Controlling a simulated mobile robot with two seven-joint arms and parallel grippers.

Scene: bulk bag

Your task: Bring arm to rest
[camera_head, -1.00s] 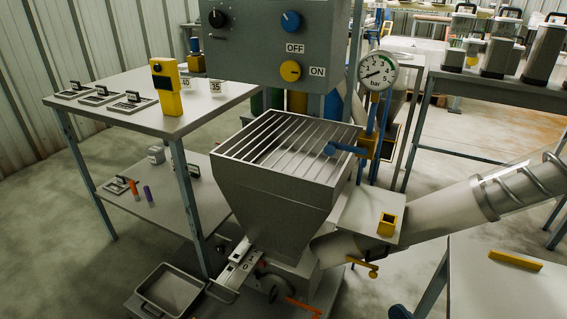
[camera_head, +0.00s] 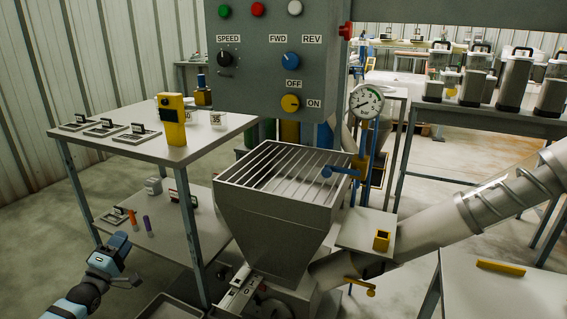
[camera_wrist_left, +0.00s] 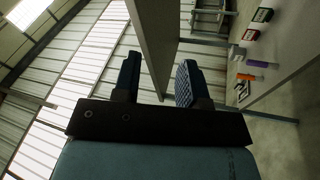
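My left gripper (camera_head: 118,252) is at the lower left of the head view, in front of the left table's lower shelf. In the left wrist view its two dark blue fingers (camera_wrist_left: 158,85) stand apart. A grey panel or board (camera_wrist_left: 154,45) shows in the gap. Nothing appears to be held, though I cannot tell how far off the panel is. My right arm and gripper are not in view.
The left table (camera_head: 105,150) has a lower shelf (camera_head: 170,235) with an orange marker (camera_head: 133,218) and a purple marker (camera_head: 148,224). The hopper (camera_head: 275,230) with its grate stands in the middle, under the control panel (camera_head: 270,75). Bare floor lies at left.

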